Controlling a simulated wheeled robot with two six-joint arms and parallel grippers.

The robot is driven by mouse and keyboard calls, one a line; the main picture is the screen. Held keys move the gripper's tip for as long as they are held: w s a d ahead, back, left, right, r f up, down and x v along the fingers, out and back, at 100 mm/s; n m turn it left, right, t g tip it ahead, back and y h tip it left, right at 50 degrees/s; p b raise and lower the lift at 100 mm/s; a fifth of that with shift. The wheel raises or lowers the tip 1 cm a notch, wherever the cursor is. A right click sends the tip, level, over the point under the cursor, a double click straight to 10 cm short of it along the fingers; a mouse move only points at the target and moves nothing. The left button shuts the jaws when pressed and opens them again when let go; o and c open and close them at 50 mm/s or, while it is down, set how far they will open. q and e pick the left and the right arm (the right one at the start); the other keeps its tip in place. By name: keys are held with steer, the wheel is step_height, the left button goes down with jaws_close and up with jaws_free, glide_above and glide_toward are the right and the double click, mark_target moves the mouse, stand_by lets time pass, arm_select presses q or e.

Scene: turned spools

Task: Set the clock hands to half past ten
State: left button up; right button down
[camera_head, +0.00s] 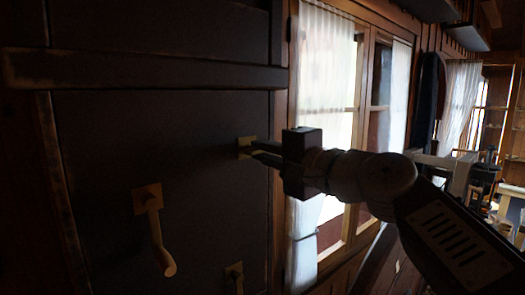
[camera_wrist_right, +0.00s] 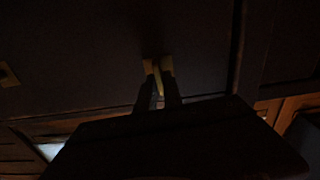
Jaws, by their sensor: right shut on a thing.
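No clock face or clock hands can be made out in either view. My right gripper (camera_head: 258,150) reaches in from the right to a dark panel (camera_head: 100,130). It is shut on a small brass fitting (camera_head: 244,142) near the panel's right edge. In the right wrist view, the two fingers (camera_wrist_right: 160,80) meet the brass fitting (camera_wrist_right: 149,66), which they partly hide. My left gripper is not in view.
A brass lever handle (camera_head: 157,235) sticks out of the panel lower left of the gripper. Another brass fitting (camera_head: 234,271) is at the bottom edge. A curtained window (camera_head: 325,70) stands right of the panel, with shelves (camera_head: 497,115) farther right.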

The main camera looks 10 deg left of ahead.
stand_by(0.5)
steer(key=c, duration=1.7)
jaws_free()
steer(key=shift+o, duration=0.8)
steer(key=shift+d, duration=0.15)
steer(key=b+v, duration=0.5)
steer(key=v, duration=0.4)
